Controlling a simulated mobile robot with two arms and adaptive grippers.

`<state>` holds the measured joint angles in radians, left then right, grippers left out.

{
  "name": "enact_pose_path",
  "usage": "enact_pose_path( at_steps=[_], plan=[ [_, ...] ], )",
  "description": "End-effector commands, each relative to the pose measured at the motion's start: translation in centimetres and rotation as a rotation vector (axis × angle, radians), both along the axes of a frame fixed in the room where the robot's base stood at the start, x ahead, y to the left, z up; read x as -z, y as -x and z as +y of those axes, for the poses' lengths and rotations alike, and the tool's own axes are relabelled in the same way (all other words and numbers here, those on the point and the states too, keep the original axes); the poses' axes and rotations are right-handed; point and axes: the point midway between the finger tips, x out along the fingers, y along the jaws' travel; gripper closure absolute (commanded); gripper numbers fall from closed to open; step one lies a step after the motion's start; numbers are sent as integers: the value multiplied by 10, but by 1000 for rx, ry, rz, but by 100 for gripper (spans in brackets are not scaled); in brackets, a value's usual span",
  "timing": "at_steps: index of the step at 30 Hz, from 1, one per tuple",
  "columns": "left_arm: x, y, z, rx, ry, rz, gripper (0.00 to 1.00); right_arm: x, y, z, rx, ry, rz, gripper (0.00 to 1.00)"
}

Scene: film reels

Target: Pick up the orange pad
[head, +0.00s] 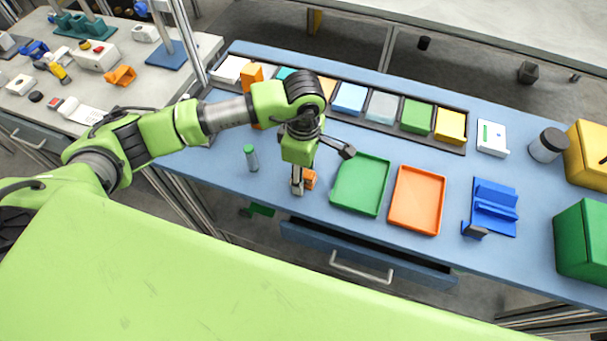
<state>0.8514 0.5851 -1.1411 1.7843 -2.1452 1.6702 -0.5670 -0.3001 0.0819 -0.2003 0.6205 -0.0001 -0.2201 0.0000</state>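A small orange block (310,179), which looks like the orange pad, sits near the front edge of the blue table, left of the green tray. My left gripper (322,168) is above it, pointing down. One finger reaches down in front of the block's left side and hides part of it. The other finger is spread out to the right, over the green tray's upper left corner. The gripper looks open, and I cannot tell whether the near finger touches the block. My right gripper is not in view.
A green tray (360,184) and an orange tray (417,200) lie just right. A green-capped vial (251,158) stands left. A long rack (467,118) of coloured blocks runs behind. A blue stand (494,207) is further right. A drawer (370,258) stands partly open below.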

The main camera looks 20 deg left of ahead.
Motion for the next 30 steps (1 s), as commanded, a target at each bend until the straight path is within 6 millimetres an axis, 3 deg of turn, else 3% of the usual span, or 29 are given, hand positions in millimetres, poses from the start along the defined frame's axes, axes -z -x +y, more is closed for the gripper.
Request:
enact_pose_path(
  at_steps=[1, 3, 4, 17, 23, 30],
  plan=[
    [0, 0, 0, 0, 0, 0, 71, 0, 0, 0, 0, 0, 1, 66],
    [0, 0, 0, 0, 0, 0, 89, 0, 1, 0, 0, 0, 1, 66],
    [0, 0, 0, -1, 0, 0, 91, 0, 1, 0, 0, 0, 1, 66],
    [-6, -1, 0, -2, 0, -2, 91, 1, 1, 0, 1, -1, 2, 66],
    [-31, -2, 0, 0, 1, -5, 91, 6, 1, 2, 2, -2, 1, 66],
    [-81, 41, -8, 6, 2, -8, 91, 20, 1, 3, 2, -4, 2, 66]
  ],
)
